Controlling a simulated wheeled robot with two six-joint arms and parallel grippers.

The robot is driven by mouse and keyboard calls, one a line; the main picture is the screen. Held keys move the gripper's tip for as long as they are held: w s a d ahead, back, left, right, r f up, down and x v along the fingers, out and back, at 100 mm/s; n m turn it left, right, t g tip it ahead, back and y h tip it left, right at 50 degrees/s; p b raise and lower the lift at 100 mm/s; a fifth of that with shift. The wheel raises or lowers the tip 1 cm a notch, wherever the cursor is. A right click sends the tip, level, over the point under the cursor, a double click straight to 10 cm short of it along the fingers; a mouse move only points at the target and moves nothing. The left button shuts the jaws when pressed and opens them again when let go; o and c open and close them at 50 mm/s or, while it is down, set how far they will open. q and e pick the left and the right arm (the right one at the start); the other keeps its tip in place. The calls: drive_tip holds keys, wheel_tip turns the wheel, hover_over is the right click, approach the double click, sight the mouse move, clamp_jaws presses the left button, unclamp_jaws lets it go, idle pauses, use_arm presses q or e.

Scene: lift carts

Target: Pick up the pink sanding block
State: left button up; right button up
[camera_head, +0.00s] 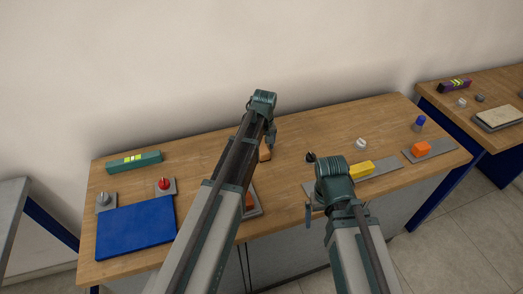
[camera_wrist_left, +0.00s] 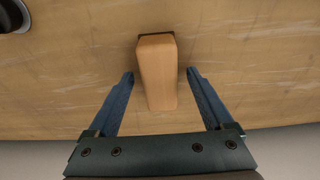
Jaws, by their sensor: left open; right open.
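A peach-tan block (camera_wrist_left: 157,75) with a dark strip along its far end lies between the fingers of my left gripper (camera_wrist_left: 159,76) in the left wrist view. It looks more tan than pink. In the head view the block (camera_head: 265,154) shows just below my left gripper (camera_head: 270,138), partly hidden by it. The left fingers are open, one on each side of the block, with a gap on both sides. My right gripper (camera_head: 308,214) is open, near the table's front edge, mostly hidden by its own wrist.
A wall stands behind. A second table (camera_head: 475,90) is at right.

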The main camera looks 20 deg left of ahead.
use_arm(q)
drive_tip(key=shift+f, duration=0.25)
drive_tip(key=shift+c, duration=0.2)
clamp_jaws()
idle(0.5)
